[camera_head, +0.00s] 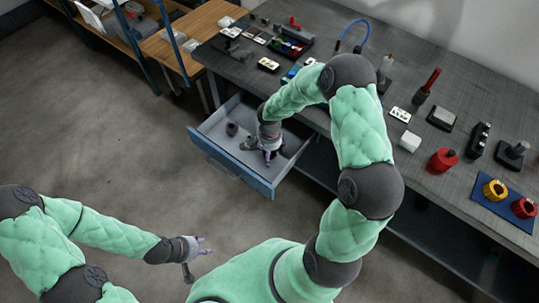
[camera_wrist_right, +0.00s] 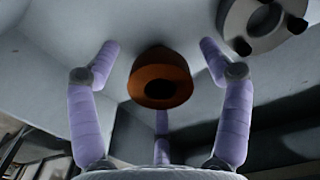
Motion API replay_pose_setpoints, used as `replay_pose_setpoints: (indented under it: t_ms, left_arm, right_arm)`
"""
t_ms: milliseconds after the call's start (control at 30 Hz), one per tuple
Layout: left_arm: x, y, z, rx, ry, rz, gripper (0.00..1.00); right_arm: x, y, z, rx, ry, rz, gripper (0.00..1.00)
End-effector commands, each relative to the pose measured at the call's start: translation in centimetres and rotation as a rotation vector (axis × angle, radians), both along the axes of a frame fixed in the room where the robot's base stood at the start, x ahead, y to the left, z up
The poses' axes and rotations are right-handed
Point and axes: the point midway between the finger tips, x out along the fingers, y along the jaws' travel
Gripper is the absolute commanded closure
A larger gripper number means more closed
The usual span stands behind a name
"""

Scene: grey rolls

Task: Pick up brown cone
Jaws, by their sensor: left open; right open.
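The brown cone (camera_wrist_right: 161,78) shows in the right wrist view. It is orange-brown with a dark round opening facing the camera, and it sits on the pale drawer floor. My right gripper (camera_head: 261,153) is down inside the drawer and open. In the right wrist view its purple fingers spread around the cone, with visible gaps on the left and right. In the head view I cannot make out the cone, which the right hand seems to hide. My left gripper (camera_head: 199,258) is open and empty over the floor at lower left, away from the drawer.
The open blue-fronted drawer (camera_head: 229,171) has low walls around the right hand. A dark grey roll (camera_head: 231,129) stands in it, and a grey ring-shaped part (camera_wrist_right: 262,18) is close to the fingers. The workbench (camera_head: 455,190) above carries several tools and parts.

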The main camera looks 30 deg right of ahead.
Motion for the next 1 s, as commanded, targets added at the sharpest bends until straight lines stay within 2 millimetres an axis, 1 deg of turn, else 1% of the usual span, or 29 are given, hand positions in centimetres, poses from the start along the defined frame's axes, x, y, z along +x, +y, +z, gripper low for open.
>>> replay_pose_setpoints:
  t_ms: [200,267,300,367,400,467,767,867,1000]
  left_arm:
    - [0.0,0.0,0.0,0.0,0.0,0.0,0.56]
    - [0.0,0.0,0.0,0.0,0.0,0.0,0.56]
    - [0.0,0.0,0.0,0.0,0.0,0.0,0.56]
    - [0.0,0.0,0.0,0.0,0.0,0.0,0.56]
    - [0.0,0.0,0.0,0.0,0.0,0.0,0.56]
    - [0.0,0.0,0.0,0.0,0.0,0.0,0.56]
    - [0.0,0.0,0.1,0.0,0.0,0.0,0.56]
    - [0.0,0.0,0.4,0.0,0.0,0.0,0.56]
    - [0.0,0.0,1.2,0.0,0.0,0.0,0.56]
  right_arm:
    - [0.0,0.0,0.0,-0.001,-0.001,0.0,0.21]
    - [0.0,0.0,0.0,-0.001,-0.001,0.0,0.38]
    - [0.0,0.0,0.0,-0.001,-0.001,0.0,0.49]
    - [0.0,0.0,0.0,-0.001,-0.001,0.0,0.66]
    - [0.0,0.0,0.0,-0.001,-0.001,0.0,0.77]
    - [0.0,0.0,0.0,-0.001,-0.001,0.0,0.94]
    - [0.1,0.0,0.1,0.0,-0.002,0.0,0.94]
    - [0.1,0.0,0.6,-0.001,-0.003,0.0,0.94]
    - [0.1,0.0,1.9,-0.001,-0.004,0.0,0.94]
